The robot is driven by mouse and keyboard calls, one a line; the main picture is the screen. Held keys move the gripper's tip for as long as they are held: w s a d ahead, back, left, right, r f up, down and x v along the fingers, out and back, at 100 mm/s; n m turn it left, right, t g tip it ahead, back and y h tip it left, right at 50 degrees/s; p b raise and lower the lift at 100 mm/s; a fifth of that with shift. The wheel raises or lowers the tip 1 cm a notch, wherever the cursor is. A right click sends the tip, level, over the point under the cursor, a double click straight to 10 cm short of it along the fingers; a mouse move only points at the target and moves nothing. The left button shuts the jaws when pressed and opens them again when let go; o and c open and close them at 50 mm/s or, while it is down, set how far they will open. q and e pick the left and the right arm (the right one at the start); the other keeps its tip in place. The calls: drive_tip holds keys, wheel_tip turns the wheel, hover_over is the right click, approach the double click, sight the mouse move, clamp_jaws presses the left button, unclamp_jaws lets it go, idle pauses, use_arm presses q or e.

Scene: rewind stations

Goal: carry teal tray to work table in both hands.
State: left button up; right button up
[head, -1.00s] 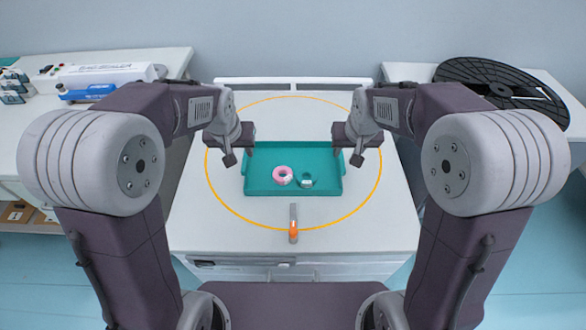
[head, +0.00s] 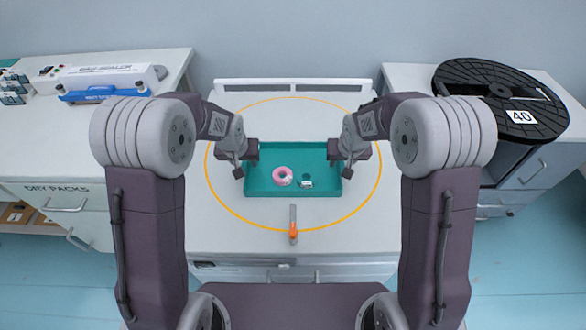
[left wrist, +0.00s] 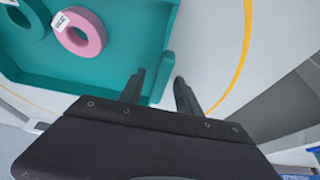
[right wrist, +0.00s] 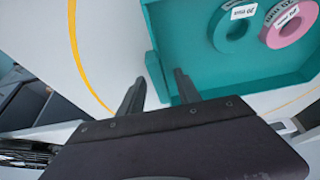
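The teal tray (head: 318,151) lies flat on a white table, inside an orange ring marking. In the right wrist view, the right fingers (right wrist: 158,78) are apart, with the other side grip (right wrist: 154,72) similarly placed.
A right counter carries a large black reel (head: 490,85) marked 40. A white rail (head: 292,84) runs behind the table.

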use_arm(q)
drive_tip(key=shift+c, duration=0.3)
use_arm(e)
drive_tip(key=shift+c, duration=0.3)
use_arm(q)
clamp_jaws()
use_arm(e)
clamp_jaws()
idle(0.4)
